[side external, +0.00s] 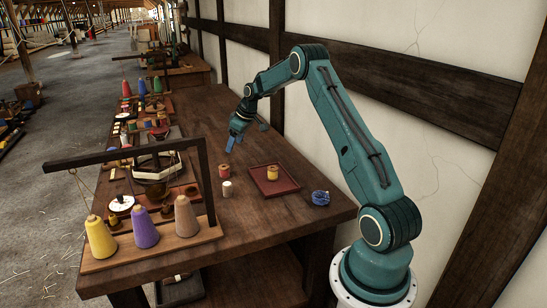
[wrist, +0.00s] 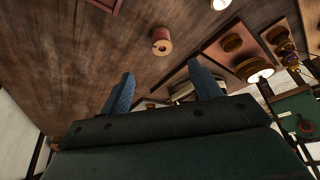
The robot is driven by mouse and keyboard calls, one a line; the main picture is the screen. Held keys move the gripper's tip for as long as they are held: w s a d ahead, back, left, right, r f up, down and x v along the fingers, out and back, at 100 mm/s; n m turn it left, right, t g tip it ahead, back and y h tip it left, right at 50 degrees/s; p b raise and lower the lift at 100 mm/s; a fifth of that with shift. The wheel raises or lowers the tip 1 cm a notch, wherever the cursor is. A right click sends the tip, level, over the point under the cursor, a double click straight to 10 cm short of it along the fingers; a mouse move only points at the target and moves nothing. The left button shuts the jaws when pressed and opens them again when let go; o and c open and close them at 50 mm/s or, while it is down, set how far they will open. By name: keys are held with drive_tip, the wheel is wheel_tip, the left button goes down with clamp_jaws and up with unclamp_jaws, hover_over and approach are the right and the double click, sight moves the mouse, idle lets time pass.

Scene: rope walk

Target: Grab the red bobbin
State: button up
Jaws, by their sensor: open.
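The red bobbin (side external: 224,171) stands on the wooden table, beside a white bobbin (side external: 227,188). In the wrist view the red bobbin (wrist: 162,43) shows its round wooden end and red winding, past my fingertips and roughly between them. My gripper (side external: 233,142) is above the table, behind the red bobbin in the side view. In the wrist view the two blue fingers of my gripper (wrist: 161,70) are spread apart, with nothing between them. The gripper is open and does not touch the bobbin.
A red tray (side external: 286,187) holding a yellow bobbin (side external: 272,173) lies to the right, with a blue twine ball (side external: 320,198) near it. A wooden rack (side external: 203,232) with yellow, purple and tan cones stands front left. The wall runs close behind my arm.

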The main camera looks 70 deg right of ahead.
sight(224, 168)
drive_tip(key=shift+x, duration=4.3)
drive_tip(key=shift+x, duration=2.55)
drive_tip(key=shift+a, duration=0.15)
drive_tip(key=c, duration=1.1)
drive_tip(key=shift+o, duration=0.2)
drive_tip(key=shift+r, duration=0.15)
wheel_tip(224, 168, up, 20)
